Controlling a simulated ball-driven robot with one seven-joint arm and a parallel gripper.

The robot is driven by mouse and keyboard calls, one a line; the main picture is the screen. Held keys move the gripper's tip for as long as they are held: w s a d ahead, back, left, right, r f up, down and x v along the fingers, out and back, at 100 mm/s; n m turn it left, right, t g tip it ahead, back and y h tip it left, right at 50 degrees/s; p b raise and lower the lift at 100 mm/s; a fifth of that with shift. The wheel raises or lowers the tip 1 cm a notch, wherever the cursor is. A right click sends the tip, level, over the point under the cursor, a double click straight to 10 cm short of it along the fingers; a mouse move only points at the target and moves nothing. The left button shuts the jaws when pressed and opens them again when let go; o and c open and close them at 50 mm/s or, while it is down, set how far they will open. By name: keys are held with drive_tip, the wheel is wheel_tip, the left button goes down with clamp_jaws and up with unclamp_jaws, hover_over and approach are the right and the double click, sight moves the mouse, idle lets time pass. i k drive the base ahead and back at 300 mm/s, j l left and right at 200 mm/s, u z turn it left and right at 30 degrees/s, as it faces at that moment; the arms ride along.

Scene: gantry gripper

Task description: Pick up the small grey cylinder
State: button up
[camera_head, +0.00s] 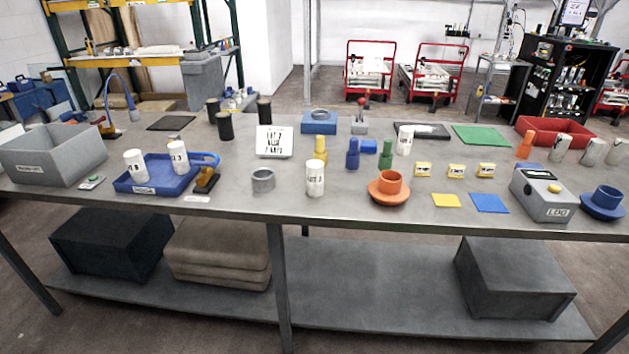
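A short grey cylinder (263,181) with a ring-like top stands upright near the front edge of the grey table (230,197), left of the middle. A white lettered cylinder (315,178) stands a little to its right. A few taller pale grey cylinders (592,152) stand at the table's right end, so I cannot tell for certain which one the task names. My gripper is not in view.
A blue tray (168,187) with white cylinders and a grey bin (50,155) stand at left. An orange flanged cup (389,187), yellow blocks and a grey box (541,194) stand at right. A white sign (274,141) stands behind the short cylinder.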

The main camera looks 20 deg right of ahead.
sight(134, 159)
drive_tip(key=i+j, duration=0.2)
drive_tip(key=j, duration=0.15)
drive_tip(key=i+j+z, duration=0.15)
drive_tip(key=j, duration=0.25)
drive_tip(key=i+j, duration=0.15)
drive_tip(key=j, duration=0.2)
drive_tip(key=i+j+z, duration=0.1)
drive_tip(key=j, duration=0.3)
drive_tip(key=i+j, duration=0.25)
drive_tip(key=j, duration=0.15)
drive_tip(key=i+j+z, duration=0.15)
drive_tip(key=j, duration=0.25)
drive_tip(key=i+j, duration=0.1)
drive_tip(key=j, duration=0.3)
drive_tip(key=i+j+z, duration=0.1)
drive_tip(key=j, duration=0.3)
